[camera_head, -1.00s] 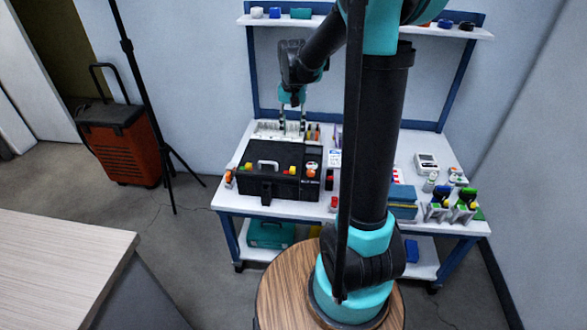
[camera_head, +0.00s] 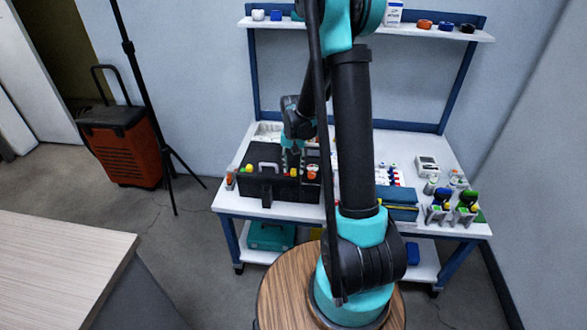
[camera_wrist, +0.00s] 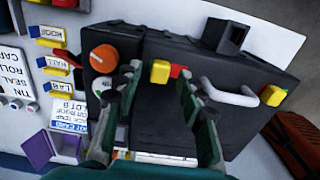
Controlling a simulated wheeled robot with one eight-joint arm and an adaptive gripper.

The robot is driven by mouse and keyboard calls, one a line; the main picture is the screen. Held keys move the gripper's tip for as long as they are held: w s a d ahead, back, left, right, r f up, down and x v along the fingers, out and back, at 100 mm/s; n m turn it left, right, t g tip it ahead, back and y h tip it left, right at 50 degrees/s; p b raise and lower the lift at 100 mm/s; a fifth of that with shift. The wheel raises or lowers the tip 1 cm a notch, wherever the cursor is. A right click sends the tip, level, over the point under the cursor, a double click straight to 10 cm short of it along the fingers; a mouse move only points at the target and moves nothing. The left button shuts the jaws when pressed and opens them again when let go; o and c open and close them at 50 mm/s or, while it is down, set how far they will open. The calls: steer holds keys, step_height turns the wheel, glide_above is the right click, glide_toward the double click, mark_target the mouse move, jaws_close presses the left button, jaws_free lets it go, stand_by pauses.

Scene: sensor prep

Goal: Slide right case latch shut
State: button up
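The black case (camera_head: 262,186) stands closed on the white workbench and fills much of the wrist view (camera_wrist: 212,58). Its right latch is a yellow block (camera_wrist: 160,71) with a red patch beside it; it also shows in the head view (camera_head: 293,172). The left latch (camera_wrist: 273,95) is yellow too, beyond the grey handle (camera_wrist: 238,94). My gripper (camera_wrist: 159,76) is open and empty, its two fingers spread over the case on either side of the right latch in the picture. I cannot tell whether the fingertips touch the case.
An orange-knobbed item (camera_wrist: 104,58) stands close to the right latch. Labelled yellow, blue and red pieces (camera_wrist: 54,71) and a purple bin (camera_wrist: 36,150) lie past it. In the head view, a blue box (camera_head: 396,197) and bottle holders (camera_head: 466,208) stand right of my arm.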

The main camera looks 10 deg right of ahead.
steer(key=shift+f, duration=0.4)
jaws_close()
